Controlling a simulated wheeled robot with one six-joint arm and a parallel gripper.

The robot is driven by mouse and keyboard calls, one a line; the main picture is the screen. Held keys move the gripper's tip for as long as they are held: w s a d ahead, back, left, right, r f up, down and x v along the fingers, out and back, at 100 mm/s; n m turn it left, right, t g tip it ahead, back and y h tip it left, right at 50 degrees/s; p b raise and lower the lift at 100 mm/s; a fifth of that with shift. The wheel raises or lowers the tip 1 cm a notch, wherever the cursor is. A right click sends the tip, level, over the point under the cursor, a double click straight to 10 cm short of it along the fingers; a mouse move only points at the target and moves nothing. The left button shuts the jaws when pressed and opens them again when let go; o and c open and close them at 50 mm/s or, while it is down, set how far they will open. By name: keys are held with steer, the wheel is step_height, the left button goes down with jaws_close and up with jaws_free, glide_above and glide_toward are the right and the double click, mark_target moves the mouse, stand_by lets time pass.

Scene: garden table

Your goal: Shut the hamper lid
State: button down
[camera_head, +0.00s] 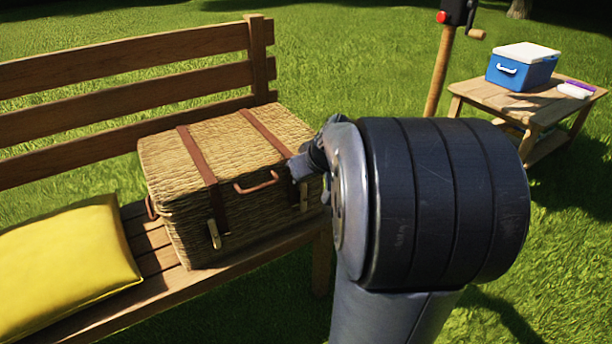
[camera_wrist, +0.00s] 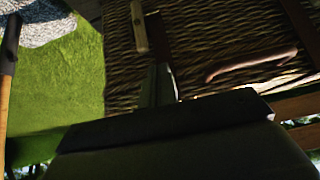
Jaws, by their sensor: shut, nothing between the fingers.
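The wicker hamper (camera_head: 215,215) stands on the wooden bench, and its lid (camera_head: 225,135) lies down flat on top. I cannot tell whether a thin gap is left at the front edge. Two brown leather straps run over the lid, and pale toggles (camera_head: 214,234) hang on the front. A curved brown handle (camera_head: 257,184) is on the front and also shows in the wrist view (camera_wrist: 250,65). My gripper (camera_head: 295,170) is shut and empty at the hamper's front right, close to the right strap. In the wrist view its fingertips (camera_wrist: 158,85) show against the wicker; contact is unclear.
A yellow cushion (camera_head: 65,265) lies on the bench (camera_head: 165,280) left of the hamper. A blue cooler with a white lid (camera_head: 522,70) stands on a small wooden table (camera_head: 500,98) at the back right. A wooden post (camera_head: 440,70) rises behind my arm. Grass surrounds everything.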

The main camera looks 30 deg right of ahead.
steer(key=s+f, duration=0.1)
steer(key=s, duration=0.8)
steer(key=shift+s+f, duration=0.25)
steer(key=shift+f, duration=0.1)
steer(key=w+b, duration=0.3)
steer(key=w, duration=0.6)
steer(key=shift+w+f, duration=0.2)
steer(key=shift+f, duration=0.2)
steer(key=shift+r, duration=0.2)
